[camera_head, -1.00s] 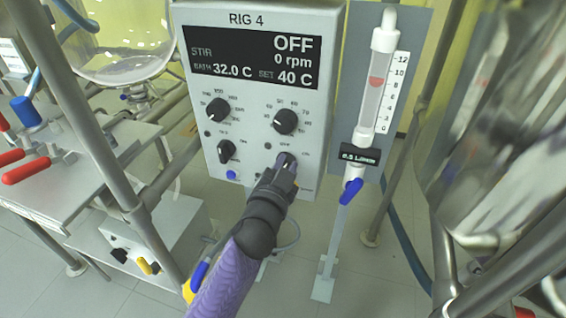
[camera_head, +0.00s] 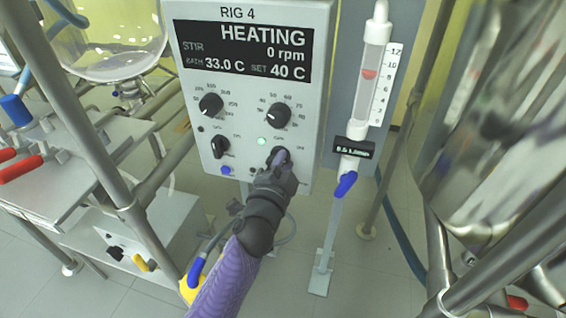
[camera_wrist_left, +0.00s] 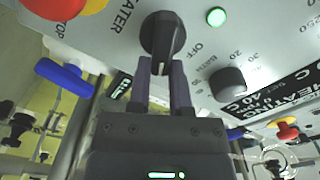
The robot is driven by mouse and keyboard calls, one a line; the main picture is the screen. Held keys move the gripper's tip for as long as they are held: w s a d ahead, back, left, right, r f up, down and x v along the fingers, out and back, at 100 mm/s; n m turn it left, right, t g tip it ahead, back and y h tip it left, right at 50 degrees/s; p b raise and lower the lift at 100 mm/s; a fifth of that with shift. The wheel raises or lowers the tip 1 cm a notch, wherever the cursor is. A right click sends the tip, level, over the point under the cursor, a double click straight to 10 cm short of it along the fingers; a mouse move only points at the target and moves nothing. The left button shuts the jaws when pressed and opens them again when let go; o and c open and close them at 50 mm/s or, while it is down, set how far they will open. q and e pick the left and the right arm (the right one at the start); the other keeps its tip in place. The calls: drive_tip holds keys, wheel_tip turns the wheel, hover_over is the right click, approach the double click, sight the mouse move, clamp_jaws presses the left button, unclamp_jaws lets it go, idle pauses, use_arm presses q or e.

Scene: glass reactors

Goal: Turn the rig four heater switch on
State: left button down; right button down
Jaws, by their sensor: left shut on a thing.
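The rig four control box (camera_head: 244,108) faces me, and its display (camera_head: 243,50) reads HEATING, 0 rpm, bath 33.0 C, set 40 C. A green lamp (camera_head: 262,141) is lit above the heater switch, and the lamp also shows in the left wrist view (camera_wrist_left: 217,16). The black heater switch (camera_wrist_left: 162,36) sits between the fingers of my left gripper (camera_wrist_left: 161,78), which is shut on it. In the head view my left gripper (camera_head: 277,166) covers most of the switch. My right gripper is not in view.
A flowmeter (camera_head: 371,75) with a blue handle stands to the right. A large glass vessel (camera_head: 515,110) and metal frame posts (camera_head: 388,150) flank the right side.

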use_arm(q)
drive_tip(key=shift+f, duration=0.1)
drive_tip(key=c, duration=0.5)
unclamp_jaws()
drive_tip(key=shift+c, duration=0.2)
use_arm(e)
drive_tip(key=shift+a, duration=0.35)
use_arm(q)
drive_tip(key=p+v, duration=0.4)
drive_tip(key=v, duration=0.6)
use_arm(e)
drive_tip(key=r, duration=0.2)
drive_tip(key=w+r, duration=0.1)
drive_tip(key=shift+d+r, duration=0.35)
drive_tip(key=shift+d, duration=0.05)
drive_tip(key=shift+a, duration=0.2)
